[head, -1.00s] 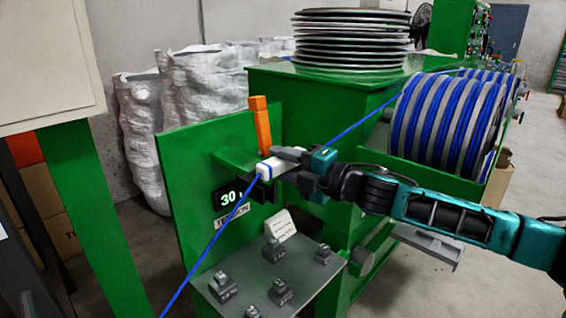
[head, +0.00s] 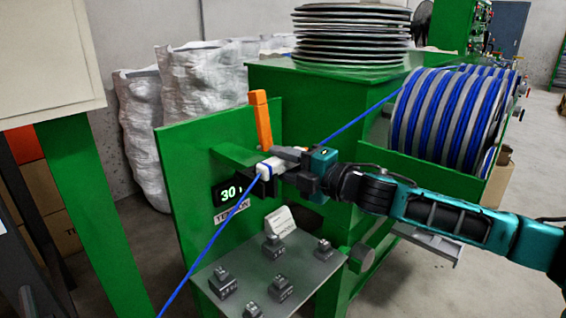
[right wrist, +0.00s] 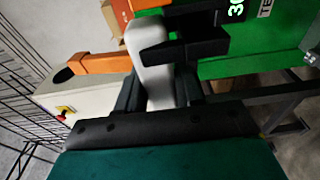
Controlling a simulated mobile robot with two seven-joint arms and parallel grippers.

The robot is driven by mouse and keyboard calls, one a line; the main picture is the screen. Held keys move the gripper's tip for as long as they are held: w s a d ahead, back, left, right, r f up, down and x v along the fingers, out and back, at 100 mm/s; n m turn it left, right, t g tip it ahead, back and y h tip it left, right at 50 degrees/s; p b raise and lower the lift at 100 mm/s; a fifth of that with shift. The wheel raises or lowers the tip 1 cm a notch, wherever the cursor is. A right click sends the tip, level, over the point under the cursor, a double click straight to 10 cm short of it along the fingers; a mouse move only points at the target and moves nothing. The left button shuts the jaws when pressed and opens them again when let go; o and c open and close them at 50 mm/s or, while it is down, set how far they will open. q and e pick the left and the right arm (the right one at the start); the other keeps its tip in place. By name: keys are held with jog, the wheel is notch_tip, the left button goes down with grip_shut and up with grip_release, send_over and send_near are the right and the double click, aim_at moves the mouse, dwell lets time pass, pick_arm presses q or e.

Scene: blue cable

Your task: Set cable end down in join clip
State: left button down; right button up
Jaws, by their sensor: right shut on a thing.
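The blue cable (head: 222,230) runs taut from the lower left, past a white block (head: 267,168), and up to the reel at the right. My right gripper (head: 283,165) is shut on the white block, which also shows in the right wrist view (right wrist: 150,50) between the fingers (right wrist: 157,92). A dark bracket (head: 256,188) on the green panel sits close at the block; it also shows in the right wrist view (right wrist: 205,38). I cannot tell whether they touch or which part is the join clip. My left gripper is not in view.
An orange lever (head: 261,118) stands upright behind the block. A display reading 30 (head: 229,193) is on the green panel (head: 180,165). A grey plate (head: 300,262) below carries several small dark blocks. The blue cable reel (head: 440,120) stands at the right.

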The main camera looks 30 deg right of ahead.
jog(key=shift+f, duration=0.25)
jog(key=shift+f, duration=0.2)
dwell(0.3)
jog(key=o, duration=1.1)
